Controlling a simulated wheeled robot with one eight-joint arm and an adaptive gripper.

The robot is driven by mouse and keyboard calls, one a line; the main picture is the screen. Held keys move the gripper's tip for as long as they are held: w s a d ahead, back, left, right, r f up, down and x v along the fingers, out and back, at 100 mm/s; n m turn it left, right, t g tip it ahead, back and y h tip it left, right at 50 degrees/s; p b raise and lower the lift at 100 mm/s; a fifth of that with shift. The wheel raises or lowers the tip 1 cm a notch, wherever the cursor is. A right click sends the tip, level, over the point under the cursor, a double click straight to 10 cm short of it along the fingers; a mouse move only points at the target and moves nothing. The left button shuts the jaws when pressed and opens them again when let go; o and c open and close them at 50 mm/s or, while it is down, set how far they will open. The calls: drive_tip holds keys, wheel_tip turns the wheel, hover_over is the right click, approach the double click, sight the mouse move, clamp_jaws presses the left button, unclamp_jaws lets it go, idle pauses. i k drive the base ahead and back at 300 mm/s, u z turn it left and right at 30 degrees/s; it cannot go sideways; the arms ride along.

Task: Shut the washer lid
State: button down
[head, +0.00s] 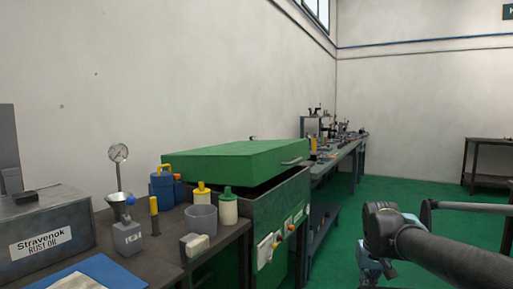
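The green washer lid (235,157) sits tilted above the green washer cabinet (275,205). A dark gap shows between the lid's front edge and the cabinet's top. A small handle (292,161) is on the lid's front right edge. My arm shows at the lower right, well to the right of the washer and apart from it. My gripper (376,272) is partly visible at the bottom edge, and its fingers cannot be made out.
A dark bench (225,246) left of the washer holds bottles, a grey cup (201,221), a dial gauge (118,153) and a grey box (45,222). A long workbench (335,162) runs behind the washer. Green floor (420,170) is open at right, before a dark table (490,142).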

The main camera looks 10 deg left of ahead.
sight(231, 164)
drive_tip(key=k, duration=0.95)
drive_tip(key=u, duration=0.55)
drive_tip(key=i, duration=1)
